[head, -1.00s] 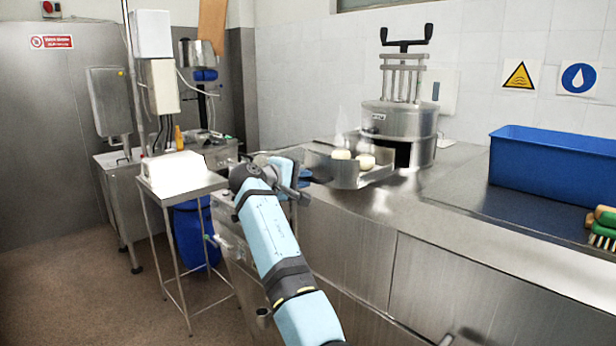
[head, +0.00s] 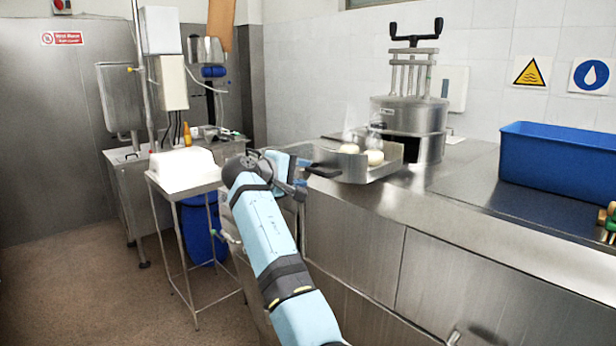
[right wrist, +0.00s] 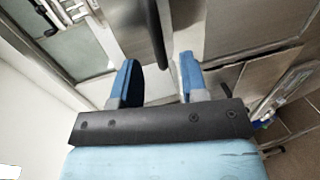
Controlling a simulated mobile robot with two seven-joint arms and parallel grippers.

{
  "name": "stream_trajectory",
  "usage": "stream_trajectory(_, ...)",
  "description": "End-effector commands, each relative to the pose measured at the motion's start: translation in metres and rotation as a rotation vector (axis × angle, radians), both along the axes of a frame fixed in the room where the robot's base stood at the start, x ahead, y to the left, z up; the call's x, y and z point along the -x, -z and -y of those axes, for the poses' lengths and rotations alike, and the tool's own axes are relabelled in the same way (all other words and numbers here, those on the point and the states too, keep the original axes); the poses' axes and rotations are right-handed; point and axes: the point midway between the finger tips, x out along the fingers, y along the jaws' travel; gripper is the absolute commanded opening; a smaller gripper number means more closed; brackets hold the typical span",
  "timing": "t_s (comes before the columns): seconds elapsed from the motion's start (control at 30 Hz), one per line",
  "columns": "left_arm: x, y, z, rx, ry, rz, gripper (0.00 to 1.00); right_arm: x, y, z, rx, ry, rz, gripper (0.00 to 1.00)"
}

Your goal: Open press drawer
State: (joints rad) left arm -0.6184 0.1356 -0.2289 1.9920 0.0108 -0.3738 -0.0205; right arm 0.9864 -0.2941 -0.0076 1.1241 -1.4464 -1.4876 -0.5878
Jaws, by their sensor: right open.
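The press (head: 410,115) is a steel drum with a black top handle and upright bars, standing on the steel counter. Its drawer (head: 372,172) is a shallow steel tray that sticks out at the front left of the drum. Pale round lumps (head: 374,157) lie in it. A dark handle (head: 323,172) projects from its left end. My right gripper (head: 304,174) is at that handle. In the right wrist view, its blue fingers (right wrist: 158,78) are apart, with a dark bar (right wrist: 155,35) ahead of the gap. Contact cannot be told. My left gripper is out of view.
A blue crate (head: 560,165) stands on the counter at right. The floor at lower left is clear.

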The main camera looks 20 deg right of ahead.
Motion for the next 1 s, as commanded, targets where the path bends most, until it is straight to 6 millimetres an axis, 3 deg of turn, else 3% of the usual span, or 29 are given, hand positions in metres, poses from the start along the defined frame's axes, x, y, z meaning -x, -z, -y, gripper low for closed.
stream_trajectory(0.2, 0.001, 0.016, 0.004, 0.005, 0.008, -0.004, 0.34, 0.018, -0.007, -0.046, -0.001, -0.005, 0.002, 0.4)
stream_trajectory(0.4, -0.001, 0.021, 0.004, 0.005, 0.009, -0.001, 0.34, 0.03, -0.015, -0.073, 0.0, -0.003, 0.001, 0.4)
stream_trajectory(0.87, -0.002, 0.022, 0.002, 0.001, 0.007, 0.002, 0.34, 0.034, -0.018, -0.082, -0.001, -0.002, -0.001, 0.4)
stream_trajectory(0.93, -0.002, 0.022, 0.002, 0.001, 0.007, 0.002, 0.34, 0.033, -0.012, -0.08, -0.004, -0.008, -0.004, 0.4)
stream_trajectory(1.0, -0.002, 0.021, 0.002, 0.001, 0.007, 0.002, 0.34, 0.03, 0.007, -0.074, -0.015, -0.025, -0.01, 0.4)
